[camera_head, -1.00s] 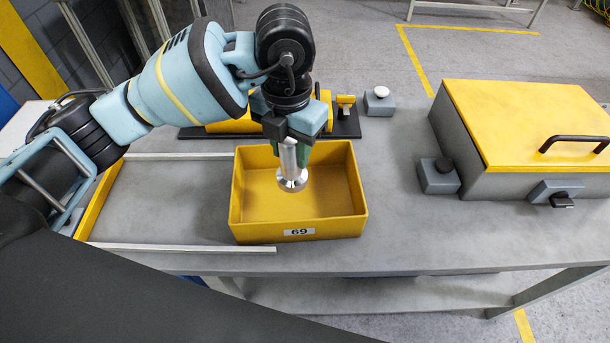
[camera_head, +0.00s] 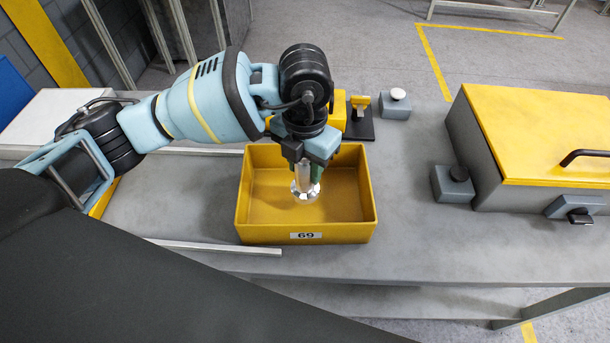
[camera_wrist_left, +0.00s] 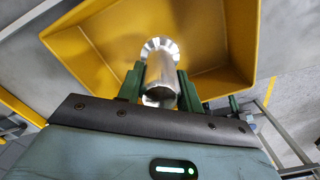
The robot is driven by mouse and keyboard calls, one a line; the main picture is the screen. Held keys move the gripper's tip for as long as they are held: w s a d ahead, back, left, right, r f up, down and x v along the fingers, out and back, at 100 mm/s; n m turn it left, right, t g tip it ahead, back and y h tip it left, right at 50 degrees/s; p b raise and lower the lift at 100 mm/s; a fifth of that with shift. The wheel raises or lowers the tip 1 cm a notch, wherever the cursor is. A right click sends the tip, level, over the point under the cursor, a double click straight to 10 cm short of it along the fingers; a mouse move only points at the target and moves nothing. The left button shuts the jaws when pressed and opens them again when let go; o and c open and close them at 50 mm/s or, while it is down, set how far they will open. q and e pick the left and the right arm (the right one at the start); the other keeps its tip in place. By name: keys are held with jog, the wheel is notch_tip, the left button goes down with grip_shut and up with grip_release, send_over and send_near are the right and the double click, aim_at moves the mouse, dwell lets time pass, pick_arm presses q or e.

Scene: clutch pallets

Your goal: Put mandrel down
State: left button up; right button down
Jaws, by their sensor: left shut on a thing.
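The mandrel (camera_head: 303,184) is a silver metal rod with a wide round flange at its lower end. My left gripper (camera_head: 309,172) is shut on it and holds it upright, flange down, over the inside of the yellow bin (camera_head: 307,234) labelled 69. In the left wrist view the mandrel (camera_wrist_left: 160,82) sits between the green fingers of the gripper (camera_wrist_left: 160,85), with the yellow bin (camera_wrist_left: 225,45) behind it. I cannot tell whether the flange touches the bin floor. My right gripper is not in view.
A grey box with a yellow lid (camera_head: 545,125) stands on the right of the grey table (camera_head: 420,240). Small grey button boxes (camera_head: 453,183) stand beside it and at the back. A yellow fixture (camera_head: 345,110) is behind the bin. A pale rail (camera_head: 215,247) lies at the left.

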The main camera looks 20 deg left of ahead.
aim_at(305, 178)
pick_arm(q)
jog(key=shift+f, duration=0.5)
notch_tip(305, 178, down, 2)
jog(key=shift+f, duration=0.3)
jog(key=shift+f, duration=0.15)
jog(key=o, duration=1.2)
